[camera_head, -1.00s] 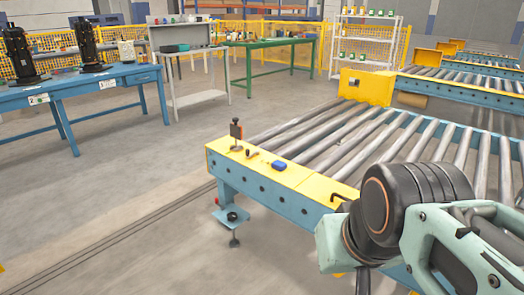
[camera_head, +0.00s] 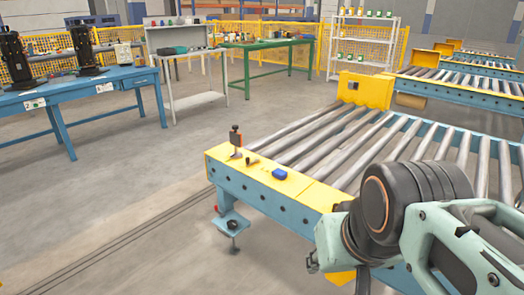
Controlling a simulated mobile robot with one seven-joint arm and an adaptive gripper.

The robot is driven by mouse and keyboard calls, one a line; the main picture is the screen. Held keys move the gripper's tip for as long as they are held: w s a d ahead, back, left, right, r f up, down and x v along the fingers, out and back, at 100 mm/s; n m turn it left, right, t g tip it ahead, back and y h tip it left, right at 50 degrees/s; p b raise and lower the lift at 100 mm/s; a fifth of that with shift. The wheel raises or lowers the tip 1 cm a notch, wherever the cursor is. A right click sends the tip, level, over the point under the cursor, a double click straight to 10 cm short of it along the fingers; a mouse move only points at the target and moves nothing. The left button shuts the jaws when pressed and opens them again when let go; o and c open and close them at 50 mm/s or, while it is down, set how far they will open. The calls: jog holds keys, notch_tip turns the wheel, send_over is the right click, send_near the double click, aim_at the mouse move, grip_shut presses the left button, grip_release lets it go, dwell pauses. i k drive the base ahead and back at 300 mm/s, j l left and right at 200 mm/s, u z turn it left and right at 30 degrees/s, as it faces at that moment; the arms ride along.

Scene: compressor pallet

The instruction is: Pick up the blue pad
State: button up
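The blue pad (camera_head: 280,174) is a small blue block lying on the yellow end plate (camera_head: 262,178) of the roller conveyor. My arm shows at the lower right, with a dark joint and pale green links. My gripper is not clearly visible; only a small dark part shows below the arm's left end, and I cannot tell what it is. The arm is to the right of the pad and apart from it.
A black upright clamp (camera_head: 235,140) and a small dark and orange piece (camera_head: 252,161) stand left of the pad. Conveyor rollers (camera_head: 345,140) lie behind. A blue table (camera_head: 130,75), a grey bench (camera_head: 195,99) and a green table (camera_head: 270,43) stand farther back. The floor at left is clear.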

aim_at(279, 174)
jog(key=i+j+z, duration=0.1)
jog(key=i+j, duration=0.15)
jog(key=i, duration=0.15)
jog(key=i+j, duration=0.25)
jog(key=i, duration=0.15)
jog(key=z, duration=0.05)
